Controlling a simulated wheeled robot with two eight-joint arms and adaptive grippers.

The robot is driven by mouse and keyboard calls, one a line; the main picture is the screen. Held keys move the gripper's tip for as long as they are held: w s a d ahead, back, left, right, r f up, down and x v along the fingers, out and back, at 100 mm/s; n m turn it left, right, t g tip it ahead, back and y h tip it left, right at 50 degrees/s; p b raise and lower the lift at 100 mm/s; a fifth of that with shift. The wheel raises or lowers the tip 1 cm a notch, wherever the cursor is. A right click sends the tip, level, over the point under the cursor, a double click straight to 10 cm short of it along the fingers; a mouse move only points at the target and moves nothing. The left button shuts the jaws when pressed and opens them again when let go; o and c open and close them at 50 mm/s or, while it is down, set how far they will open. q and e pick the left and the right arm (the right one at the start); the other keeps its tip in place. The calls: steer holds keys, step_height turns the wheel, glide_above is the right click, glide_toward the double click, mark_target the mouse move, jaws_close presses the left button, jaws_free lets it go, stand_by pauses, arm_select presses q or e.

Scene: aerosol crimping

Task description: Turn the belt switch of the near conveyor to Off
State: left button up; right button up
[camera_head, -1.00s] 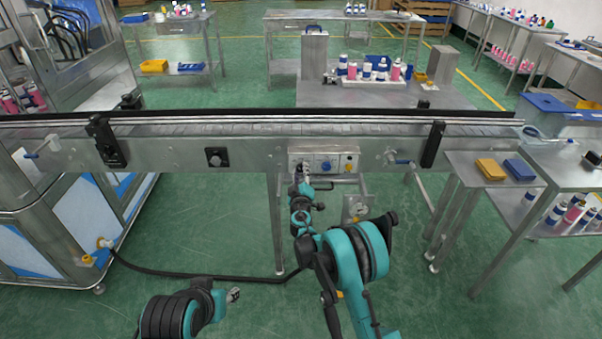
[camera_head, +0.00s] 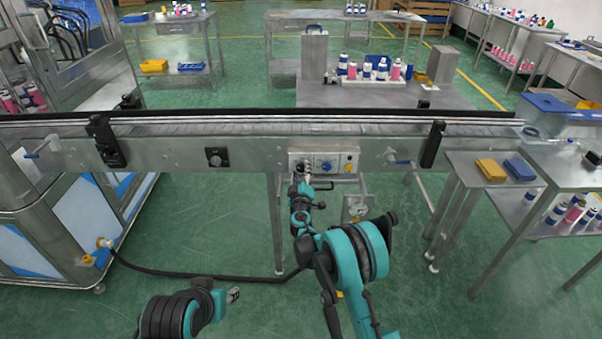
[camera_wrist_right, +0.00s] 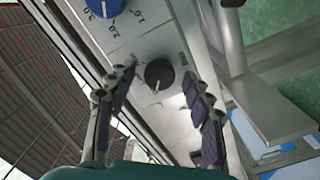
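The near conveyor (camera_head: 250,151) runs across the middle of the head view. A small control panel (camera_head: 343,163) on its front carries a blue dial (camera_head: 326,166), a yellow part, and a black switch that my gripper partly covers. In the right wrist view the black rotary switch (camera_wrist_right: 159,75) has a pale pointer mark and sits between my open right gripper's fingers (camera_wrist_right: 160,88), with a gap on each side. In the head view my right gripper (camera_head: 305,172) is at the panel's left part. My left gripper (camera_head: 233,295) is low at lower left, away from the conveyor; its fingers are too small to judge.
Beside the switch is the blue numbered dial (camera_wrist_right: 104,4). Another black knob (camera_head: 215,157) is on the conveyor front further left. A side table (camera_head: 470,172) with yellow and blue boxes stands right. A black cable (camera_head: 190,275) crosses the floor.

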steer(key=shift+s, duration=0.1)
steer(key=s, duration=1.1)
steer(key=shift+s, duration=0.4)
